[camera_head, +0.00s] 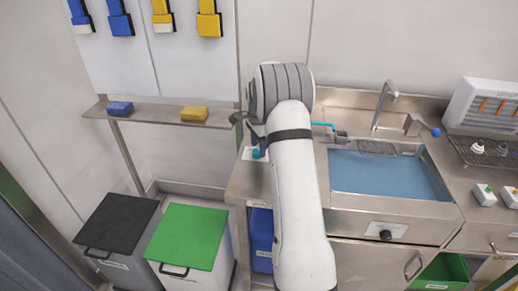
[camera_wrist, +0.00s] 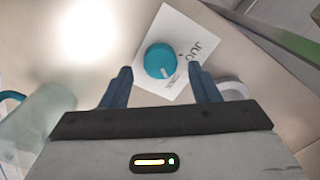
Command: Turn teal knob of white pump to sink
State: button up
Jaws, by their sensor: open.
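The teal knob (camera_wrist: 160,61) shows in the wrist view as a round disc with a short white mark towards its lower right. It sits on a white label plate (camera_wrist: 178,27) with partly readable lettering, "JU…". My gripper (camera_wrist: 160,69) is open, with one dark blue finger on each side of the knob in the picture; I cannot tell whether they touch it. In the head view the knob (camera_head: 256,153) shows just left of my arm, on the counter's left end. The sink (camera_head: 385,176) holds blue water. The pump's body is not clearly visible; my arm hides that area.
A teal hose (camera_head: 322,125) runs behind my arm towards the sink. A tap (camera_head: 383,105) stands behind the sink. A shelf (camera_head: 150,114) with two sponges is at left, above a black-lidded bin (camera_head: 118,220) and a green-lidded bin (camera_head: 187,236).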

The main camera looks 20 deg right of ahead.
aim_at(258, 151)
jog(key=shift+r, duration=3.15)
jog(key=shift+s+a+r, duration=0.1)
jog(key=shift+a+r, duration=0.05)
jog(key=shift+r, duration=0.1)
jog(key=s+a+r+n+t, duration=0.1)
jog(key=s+a+r+n, duration=0.45)
jog(key=s, duration=0.25)
jog(key=s+a+r+n+t, duration=0.1)
jog(key=s+a+r+n, duration=0.35)
jog(key=s+a, duration=0.3)
jog(key=s+a+f+n, duration=0.1)
jog(key=s+a+n, duration=0.2)
jog(key=s, duration=0.7)
jog(key=s+a+f+n, duration=0.1)
jog(key=s+a+n, duration=0.1)
jog(key=s+n, duration=0.3)
jog(key=s, duration=0.4)
jog(key=shift+s+a+f+t, duration=0.3)
jog(key=shift+s+a+t, duration=0.05)
jog(key=shift+a+t, duration=0.05)
